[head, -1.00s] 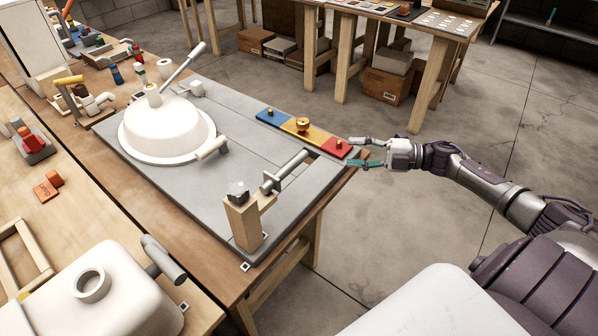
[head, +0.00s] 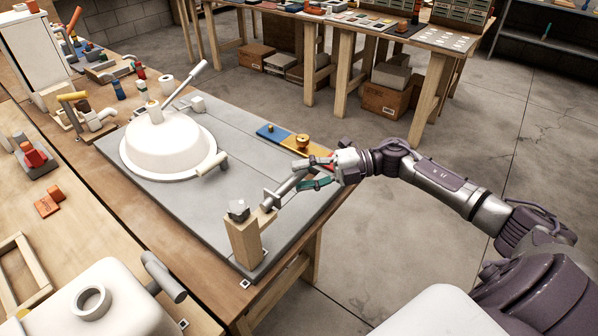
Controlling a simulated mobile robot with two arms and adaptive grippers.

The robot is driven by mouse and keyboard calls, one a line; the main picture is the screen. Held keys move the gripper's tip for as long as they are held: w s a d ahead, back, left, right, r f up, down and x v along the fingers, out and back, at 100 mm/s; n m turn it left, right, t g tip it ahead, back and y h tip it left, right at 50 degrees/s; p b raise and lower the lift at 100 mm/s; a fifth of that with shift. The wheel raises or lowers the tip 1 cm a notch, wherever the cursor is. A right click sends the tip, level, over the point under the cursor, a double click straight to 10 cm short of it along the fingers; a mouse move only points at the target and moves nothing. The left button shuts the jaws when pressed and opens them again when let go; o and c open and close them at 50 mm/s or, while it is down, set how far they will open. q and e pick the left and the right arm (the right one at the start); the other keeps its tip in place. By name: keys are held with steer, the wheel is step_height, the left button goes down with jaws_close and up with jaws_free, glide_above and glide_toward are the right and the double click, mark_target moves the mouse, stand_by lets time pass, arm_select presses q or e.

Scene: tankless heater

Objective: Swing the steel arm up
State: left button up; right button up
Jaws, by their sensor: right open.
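The steel arm (head: 286,189) is a grey bar joined to the side of a wooden post (head: 243,240) at the near right corner of a grey board. It slants up to the right, and its outer end is partly hidden by my right gripper (head: 302,175). The right gripper is open, with one finger on the far side of the arm's outer end and one on the near side. I cannot tell whether the fingers touch it. My left gripper is not in view.
A white dome (head: 168,146) with a long lever (head: 184,86) stands on the grey board (head: 190,205). A blue, yellow and red strip (head: 273,133) lies behind my right gripper, its red end mostly hidden. A white rounded tank (head: 115,300) is at the lower left.

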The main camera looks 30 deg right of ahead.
steer(key=shift+w+a, duration=0.3)
steer(key=shift+a, duration=0.3)
jaws_close()
steer(key=shift+f, duration=0.1)
